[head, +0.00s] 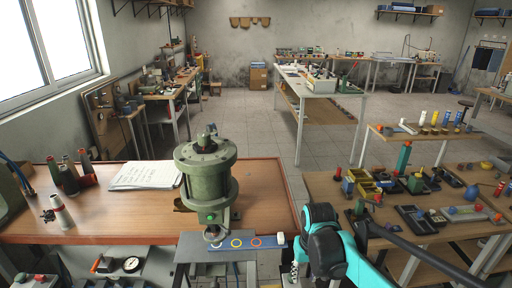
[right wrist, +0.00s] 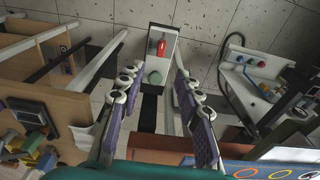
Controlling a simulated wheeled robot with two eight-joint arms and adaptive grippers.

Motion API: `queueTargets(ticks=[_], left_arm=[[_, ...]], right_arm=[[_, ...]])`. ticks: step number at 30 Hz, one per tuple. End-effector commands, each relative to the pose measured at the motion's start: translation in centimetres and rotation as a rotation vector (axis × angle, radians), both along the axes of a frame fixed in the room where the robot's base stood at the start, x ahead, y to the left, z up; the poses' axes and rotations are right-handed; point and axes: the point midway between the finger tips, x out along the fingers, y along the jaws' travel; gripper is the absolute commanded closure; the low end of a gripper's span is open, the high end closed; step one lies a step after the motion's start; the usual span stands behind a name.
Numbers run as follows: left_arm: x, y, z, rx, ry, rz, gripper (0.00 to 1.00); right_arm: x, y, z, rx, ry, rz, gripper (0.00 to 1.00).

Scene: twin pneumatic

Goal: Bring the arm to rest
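My right arm (head: 335,243), teal and black, comes in at the bottom middle of the head view, just right of the wooden workbench. My right gripper (right wrist: 150,95) shows in the right wrist view with its two purple-padded fingers spread apart and nothing between them. In the head view only a small part of it shows near the bottom edge. The gripper hangs over the gap right of the blue strip with coloured rings (head: 240,243); that strip also shows in the right wrist view (right wrist: 225,171). My left gripper is in neither view.
A green pneumatic cylinder (head: 207,175) stands at the workbench's (head: 262,190) front edge. A table crowded with parts (head: 325,185) lies right of my arm. Below the gripper, a grey box with red and green buttons (right wrist: 168,35) shows. Tiled floor (head: 250,125) lies open beyond.

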Motion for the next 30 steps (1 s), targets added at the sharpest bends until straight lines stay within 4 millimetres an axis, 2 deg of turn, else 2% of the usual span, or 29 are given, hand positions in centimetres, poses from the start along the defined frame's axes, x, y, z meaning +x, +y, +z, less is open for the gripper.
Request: queueTargets(ticks=[1, 7, 12, 15, 21, 30], left_arm=[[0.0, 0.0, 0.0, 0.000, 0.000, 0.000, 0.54], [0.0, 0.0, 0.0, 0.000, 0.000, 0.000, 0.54], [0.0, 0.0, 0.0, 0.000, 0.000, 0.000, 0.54], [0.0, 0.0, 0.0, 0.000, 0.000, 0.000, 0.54], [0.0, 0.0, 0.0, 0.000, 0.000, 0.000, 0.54], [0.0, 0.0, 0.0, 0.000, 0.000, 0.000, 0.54]], right_arm=[[-1.6, -0.3, 0.9, 0.002, -0.038, -0.002, 0.66], [-6.7, -1.2, 3.3, 0.005, -0.219, -0.007, 0.66], [-10.7, -1.8, 3.7, 0.005, -0.368, -0.012, 0.66], [-12.4, -2.0, 3.3, 0.004, -0.438, -0.015, 0.66], [-14.0, -2.2, 2.7, 0.002, -0.519, -0.017, 0.66], [-14.2, -2.3, 2.7, 0.001, -0.530, -0.016, 0.66]])
